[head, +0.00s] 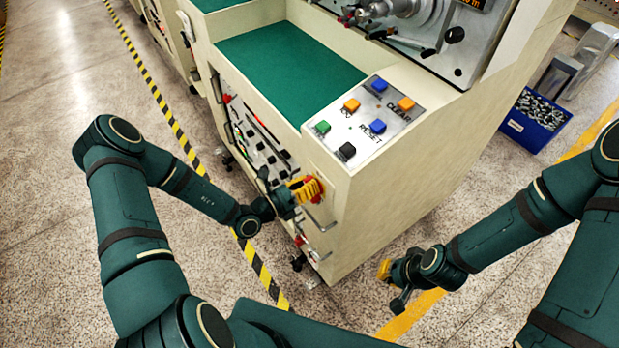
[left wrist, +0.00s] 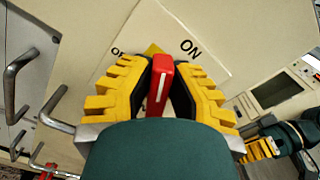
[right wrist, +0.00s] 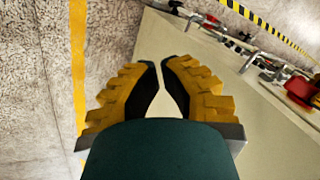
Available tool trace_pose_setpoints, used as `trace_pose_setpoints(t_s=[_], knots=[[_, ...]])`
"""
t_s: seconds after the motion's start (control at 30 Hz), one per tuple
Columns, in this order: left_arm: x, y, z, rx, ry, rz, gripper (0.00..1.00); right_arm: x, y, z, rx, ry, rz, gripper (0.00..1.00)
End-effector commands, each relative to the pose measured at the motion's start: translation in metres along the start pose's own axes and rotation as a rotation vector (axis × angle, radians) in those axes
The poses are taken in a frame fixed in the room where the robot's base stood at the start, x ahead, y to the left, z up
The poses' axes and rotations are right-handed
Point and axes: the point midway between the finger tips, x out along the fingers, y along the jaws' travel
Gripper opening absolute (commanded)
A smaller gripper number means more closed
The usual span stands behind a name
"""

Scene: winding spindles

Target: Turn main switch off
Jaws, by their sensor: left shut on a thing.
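The main switch has a red handle (left wrist: 161,84) with a white line, on a pale plate (left wrist: 205,75) marked ON, with the other label partly covered by a finger. The handle stands nearly upright in the left wrist view, between the two labels. My left gripper (head: 290,191) is on the cabinet's side face. In the left wrist view (left wrist: 161,75) its yellow fingers are shut on the red handle, one on each side. My right gripper (head: 384,270) hangs empty to the right of the cabinet. In the right wrist view (right wrist: 161,65) a narrow gap shows between its fingertips.
The beige cabinet (head: 400,185) carries a panel (head: 362,122) of coloured buttons. Metal handles (left wrist: 20,78) stick out beside the switch. A blue bin (head: 535,120) stands at the right. Striped floor tape (head: 170,115) runs along the left; floor there is clear.

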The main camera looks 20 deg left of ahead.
Motion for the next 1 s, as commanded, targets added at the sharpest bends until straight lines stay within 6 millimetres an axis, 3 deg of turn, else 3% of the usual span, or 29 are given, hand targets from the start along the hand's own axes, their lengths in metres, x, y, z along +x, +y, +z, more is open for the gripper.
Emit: trace_pose_setpoints(t_s=[0.4,1.0], knots=[[0.001,0.006,0.001,-0.395,-0.003,-0.002,0.00,-0.026,-0.010,-0.012,0.008,0.025,0.003,0.00],[0.001,0.015,-0.006,-0.893,-0.003,-0.003,0.00,-0.038,-0.014,-0.018,0.012,0.039,0.004,0.00]])
